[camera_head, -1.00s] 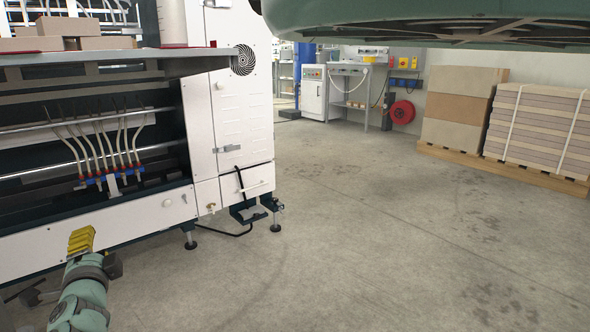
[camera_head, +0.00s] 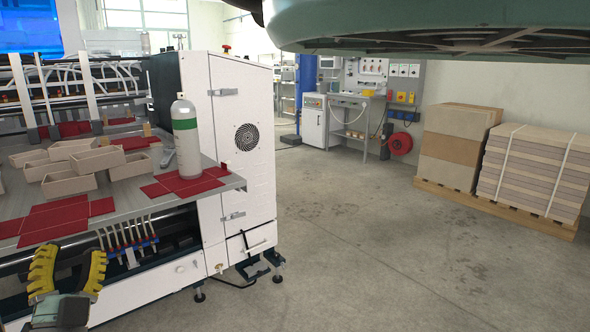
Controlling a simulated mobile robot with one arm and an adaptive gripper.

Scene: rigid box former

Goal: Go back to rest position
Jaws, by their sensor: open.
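My gripper (camera_head: 68,262) is at the lower left of the head view, with its yellow and black fingers spread apart and nothing between them. It is in front of the box former machine (camera_head: 238,150), near the front edge of the machine's table (camera_head: 130,205). My gripper appears apart from the table, though the exact distance is hard to tell. Part of my own green body covers the top right of the view.
Several small open boxes (camera_head: 70,183), red sheets (camera_head: 60,217) and a white bottle with a green band (camera_head: 186,140) are on the table. Stacked cardboard (camera_head: 530,170) stands on a pallet (camera_head: 500,208) at the right. The floor (camera_head: 370,250) between is clear.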

